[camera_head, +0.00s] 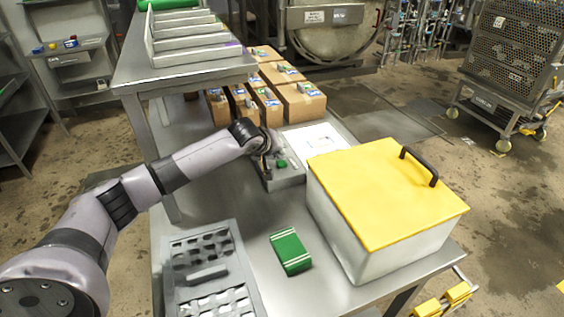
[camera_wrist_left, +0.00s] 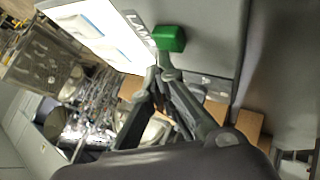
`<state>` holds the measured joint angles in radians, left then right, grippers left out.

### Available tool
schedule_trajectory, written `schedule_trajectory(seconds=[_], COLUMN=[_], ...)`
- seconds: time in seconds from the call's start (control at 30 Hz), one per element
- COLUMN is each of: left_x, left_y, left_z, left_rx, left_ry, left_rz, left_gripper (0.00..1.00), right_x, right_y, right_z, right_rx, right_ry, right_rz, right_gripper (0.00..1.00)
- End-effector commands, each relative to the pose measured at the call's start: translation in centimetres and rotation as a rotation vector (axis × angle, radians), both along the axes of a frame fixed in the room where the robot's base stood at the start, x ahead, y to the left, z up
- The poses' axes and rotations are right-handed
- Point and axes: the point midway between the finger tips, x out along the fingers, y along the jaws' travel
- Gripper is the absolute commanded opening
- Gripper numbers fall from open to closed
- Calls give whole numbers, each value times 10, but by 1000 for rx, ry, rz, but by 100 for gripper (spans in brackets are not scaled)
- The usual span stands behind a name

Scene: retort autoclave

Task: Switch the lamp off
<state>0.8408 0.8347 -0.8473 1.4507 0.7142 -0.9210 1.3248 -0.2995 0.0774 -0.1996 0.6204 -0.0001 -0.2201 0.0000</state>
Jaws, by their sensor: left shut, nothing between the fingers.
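The lamp unit is a flat panel with a bright white face (camera_head: 314,138) on the steel table, just beyond my left gripper. In the wrist view the white face (camera_wrist_left: 100,30) glows beside the printed word LAMP. A green switch (camera_head: 281,163) sits on the grey housing; it also shows in the wrist view (camera_wrist_left: 170,38). My left gripper (camera_head: 267,168) points down at the housing, just left of the switch. In the wrist view its fingertips (camera_wrist_left: 160,68) are together, empty and very close to the switch; I cannot tell whether they touch it. My right gripper is out of view.
A white box with a yellow lid (camera_head: 385,195) and black handle stands right of the lamp. A green packet (camera_head: 290,252) and a grey slotted tray (camera_head: 172,270) lie nearer. Several cardboard boxes (camera_head: 301,103) stand behind, and a raised steel shelf (camera_head: 140,75) is at the left.

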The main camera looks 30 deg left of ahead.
Motion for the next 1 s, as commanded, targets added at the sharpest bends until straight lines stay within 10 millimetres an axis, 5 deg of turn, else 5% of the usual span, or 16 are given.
schedule_trajectory(seconds=[1.0], left_x=[0], left_y=[0], left_z=[-8], left_rx=[0], left_ry=[1], left_rz=[0], left_gripper=[0], right_x=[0], right_y=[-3], right_z=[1], right_rx=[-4], right_ry=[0], right_rz=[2], right_gripper=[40])
